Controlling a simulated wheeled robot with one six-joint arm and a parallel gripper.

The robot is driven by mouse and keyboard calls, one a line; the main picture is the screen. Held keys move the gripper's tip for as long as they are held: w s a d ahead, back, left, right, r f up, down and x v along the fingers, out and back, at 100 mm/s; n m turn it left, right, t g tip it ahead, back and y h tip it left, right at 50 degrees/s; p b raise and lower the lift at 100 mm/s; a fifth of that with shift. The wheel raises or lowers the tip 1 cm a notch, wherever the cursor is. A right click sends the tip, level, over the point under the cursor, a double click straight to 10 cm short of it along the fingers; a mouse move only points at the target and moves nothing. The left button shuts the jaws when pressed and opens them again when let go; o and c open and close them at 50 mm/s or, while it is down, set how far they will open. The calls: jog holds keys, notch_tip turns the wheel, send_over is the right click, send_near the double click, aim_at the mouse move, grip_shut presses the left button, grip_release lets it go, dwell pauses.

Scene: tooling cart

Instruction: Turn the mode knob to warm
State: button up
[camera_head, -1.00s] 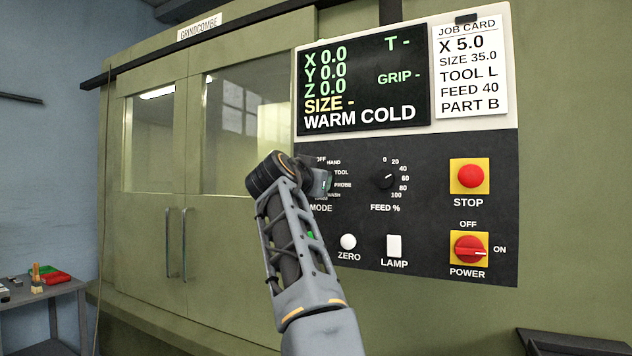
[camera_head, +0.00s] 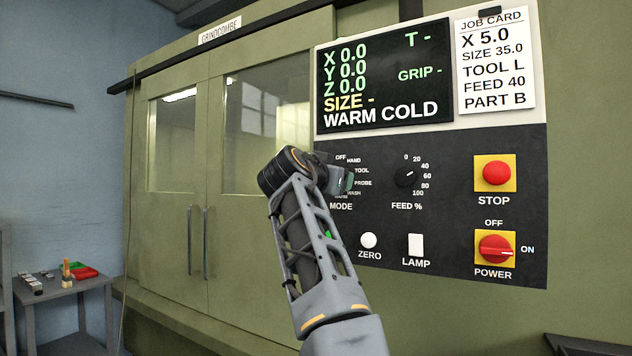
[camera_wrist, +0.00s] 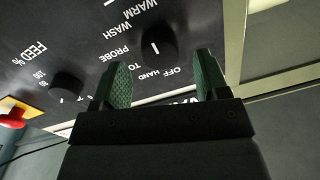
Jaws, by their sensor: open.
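The mode knob (camera_wrist: 155,45) is a dark round knob with a white pointer line, seen in the wrist view. Its line appears to point toward OFF. The labels HAND, TO(OL), PROBE, WASH and WARM run around it. My gripper (camera_wrist: 162,70) is open, its two green-padded fingers on either side of the knob in the picture; I cannot tell whether they reach its depth. Nothing is between the pads. In the head view my gripper (camera_head: 347,181) is in front of the MODE dial and hides the knob. The display (camera_head: 385,78) reads WARM COLD on its bottom line.
The feed knob (camera_head: 407,177) is right of the mode dial. Below are the white ZERO button (camera_head: 369,240) and LAMP switch (camera_head: 415,245). The red STOP button (camera_head: 496,173) and POWER switch (camera_head: 495,248) are further right. Cabinet doors (camera_head: 205,245) are at left.

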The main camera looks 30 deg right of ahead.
jog(key=b+v, duration=0.2)
jog(key=v, duration=0.9)
jog(key=shift+a, duration=0.25)
